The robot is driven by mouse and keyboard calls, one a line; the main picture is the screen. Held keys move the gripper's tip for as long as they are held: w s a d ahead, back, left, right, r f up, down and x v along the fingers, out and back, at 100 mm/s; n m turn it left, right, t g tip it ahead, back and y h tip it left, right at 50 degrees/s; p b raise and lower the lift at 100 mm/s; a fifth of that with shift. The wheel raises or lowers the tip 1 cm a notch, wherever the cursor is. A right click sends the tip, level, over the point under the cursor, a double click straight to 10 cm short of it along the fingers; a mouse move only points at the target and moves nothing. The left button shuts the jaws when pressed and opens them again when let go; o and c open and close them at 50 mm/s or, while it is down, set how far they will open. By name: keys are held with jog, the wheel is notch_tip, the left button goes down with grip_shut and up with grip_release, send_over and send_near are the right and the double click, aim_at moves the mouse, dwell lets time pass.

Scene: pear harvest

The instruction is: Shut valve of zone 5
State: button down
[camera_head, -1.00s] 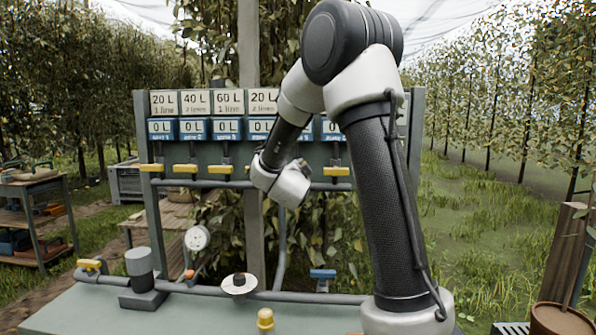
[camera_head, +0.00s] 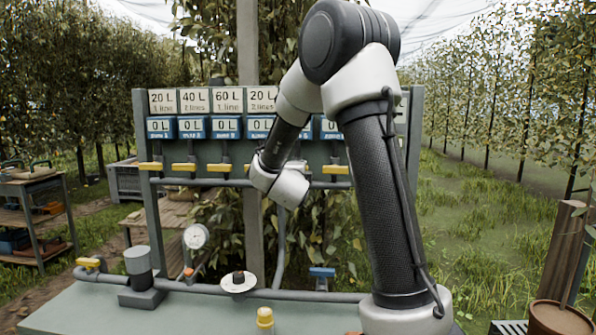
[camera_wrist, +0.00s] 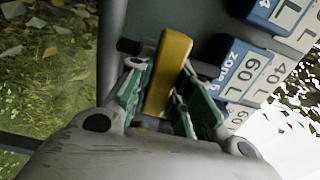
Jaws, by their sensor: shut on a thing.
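A yellow valve handle (camera_wrist: 168,70) stands between the fingers of my gripper (camera_wrist: 163,88) in the wrist view. The green-lined fingers are shut on it, one on each side. A dark pipe stub (camera_wrist: 128,46) shows beside the handle. In the head view my arm's wrist hides this valve and the fingers. Other yellow valve handles (camera_head: 184,167) sit in a row under the displays.
The panel carries white target cards (camera_head: 194,101) above blue displays (camera_head: 194,127) reading 0 L. In front, a bench (camera_head: 90,310) bears a pipe with a gauge (camera_head: 196,236), a blue handle (camera_head: 322,272) and a yellow knob (camera_head: 265,317). A shelf (camera_head: 35,215) stands at left.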

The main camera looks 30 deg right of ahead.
jog(key=shift+f, duration=0.1)
dwell(0.3)
jog(key=c, duration=1.3)
grip_release()
jog(key=v, duration=1.2)
